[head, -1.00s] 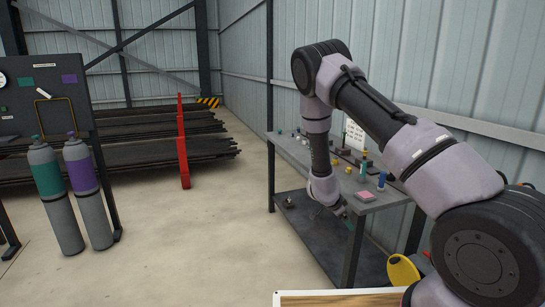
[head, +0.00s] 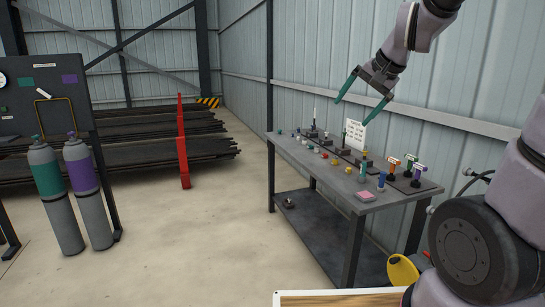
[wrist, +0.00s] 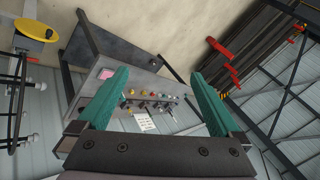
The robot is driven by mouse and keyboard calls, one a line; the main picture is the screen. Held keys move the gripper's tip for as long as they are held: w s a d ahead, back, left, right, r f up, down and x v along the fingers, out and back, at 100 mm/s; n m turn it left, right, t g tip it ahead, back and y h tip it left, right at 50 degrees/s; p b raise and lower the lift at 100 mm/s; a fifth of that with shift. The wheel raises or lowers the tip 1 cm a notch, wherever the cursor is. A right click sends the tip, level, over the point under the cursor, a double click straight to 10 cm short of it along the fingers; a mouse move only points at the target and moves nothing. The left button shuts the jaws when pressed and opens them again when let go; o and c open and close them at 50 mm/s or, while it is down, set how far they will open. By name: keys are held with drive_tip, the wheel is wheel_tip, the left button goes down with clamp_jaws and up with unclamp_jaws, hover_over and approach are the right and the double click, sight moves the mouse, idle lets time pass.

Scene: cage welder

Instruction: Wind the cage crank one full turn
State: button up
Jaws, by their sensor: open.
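My gripper (head: 354,111) is open and empty, with two green fingers. It is raised in the air above the workbench, in front of the corrugated wall, fingers pointing down and left. In the wrist view the open fingers (wrist: 160,75) frame the bench. A yellow disc (wrist: 38,26) with a small dark part and a red spot shows at the top left of the wrist view, apart from the fingers. A yellow part (head: 403,271) also shows low at the right in the head view, partly hidden. I cannot tell for certain that either is the cage crank.
The grey workbench (head: 350,204) carries small coloured parts, a pink block (head: 365,196) and a white sign (head: 355,134). Gas cylinders (head: 88,190) stand left. Dark bar stock (head: 140,150) with a red post (head: 183,145) lies behind. The middle floor is clear. Black rods (wrist: 18,95) stand near the yellow disc.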

drive_tip(key=s+d+r+n, duration=0.2)
drive_tip(key=s+r, duration=0.1)
drive_tip(key=s, duration=0.7)
drive_tip(key=shift+s+d+r+h, duration=0.15)
drive_tip(key=shift+s+r+h, duration=0.2)
drive_tip(key=shift+s+h, duration=0.05)
drive_tip(key=shift+n+h, duration=0.3)
drive_tip(key=s, duration=0.2)
drive_tip(key=s+d, duration=0.1)
drive_tip(key=s, duration=0.1)
drive_tip(key=shift+s+d, duration=0.15)
drive_tip(key=shift+s, duration=0.1)
drive_tip(key=c, duration=0.4)
drive_tip(key=shift+s, duration=0.15)
drive_tip(key=shift+c, duration=1.2)
drive_tip(key=w+d+f+n+g+h, duration=0.2)
drive_tip(key=w+f+n+g+h, duration=0.25)
drive_tip(key=w+f, duration=0.75)
drive_tip(key=w+d+f+n+g+h, duration=0.2)
drive_tip(key=w+f+n+g+h, duration=0.45)
drive_tip(key=f, duration=0.85)
drive_tip(key=n+t+h, duration=0.8)
drive_tip(key=n+t, duration=0.2)
drive_tip(key=n, duration=0.7)
approach(391, 262)
drive_tip(key=x, duration=1.1)
drive_tip(key=shift+w, duration=0.1)
